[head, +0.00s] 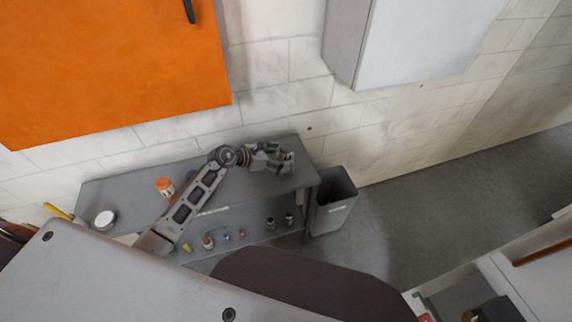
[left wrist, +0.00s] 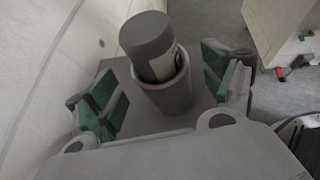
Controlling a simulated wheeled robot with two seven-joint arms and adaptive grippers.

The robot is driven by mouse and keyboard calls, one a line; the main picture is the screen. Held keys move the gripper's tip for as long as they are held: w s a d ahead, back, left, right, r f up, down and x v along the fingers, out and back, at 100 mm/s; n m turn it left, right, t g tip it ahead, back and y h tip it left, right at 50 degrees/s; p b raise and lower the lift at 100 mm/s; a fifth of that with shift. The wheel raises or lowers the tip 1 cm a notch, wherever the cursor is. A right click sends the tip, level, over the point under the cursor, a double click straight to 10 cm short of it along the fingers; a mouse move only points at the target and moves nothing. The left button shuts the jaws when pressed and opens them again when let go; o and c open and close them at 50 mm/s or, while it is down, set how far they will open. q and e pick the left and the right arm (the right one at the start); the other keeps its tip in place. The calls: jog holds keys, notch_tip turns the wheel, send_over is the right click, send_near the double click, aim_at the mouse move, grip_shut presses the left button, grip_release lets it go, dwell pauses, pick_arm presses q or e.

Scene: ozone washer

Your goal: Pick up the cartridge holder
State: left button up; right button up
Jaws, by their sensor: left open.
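The cartridge holder (left wrist: 168,95) looks like a grey round cup with a dark grey, capped cylinder (left wrist: 148,42) standing tilted in it. In the left wrist view it is between the two green-padded fingers of my left gripper (left wrist: 163,88), with gaps on both sides. In the head view the holder (head: 287,163) is small and partly hidden at the right end of the grey table. My left gripper (head: 274,155) is open beside it. My right gripper is not in view.
The grey table (head: 130,187) stands against a white brick wall. An orange-lidded jar (head: 165,187) and a white round container (head: 105,219) stand on its left part. Small bottles (head: 208,241) are on a lower shelf.

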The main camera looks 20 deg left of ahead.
pick_arm(q)
jog(key=shift+x, duration=1.35)
jog(key=shift+w+d+f, duration=0.1)
jog(key=shift+d, duration=0.15)
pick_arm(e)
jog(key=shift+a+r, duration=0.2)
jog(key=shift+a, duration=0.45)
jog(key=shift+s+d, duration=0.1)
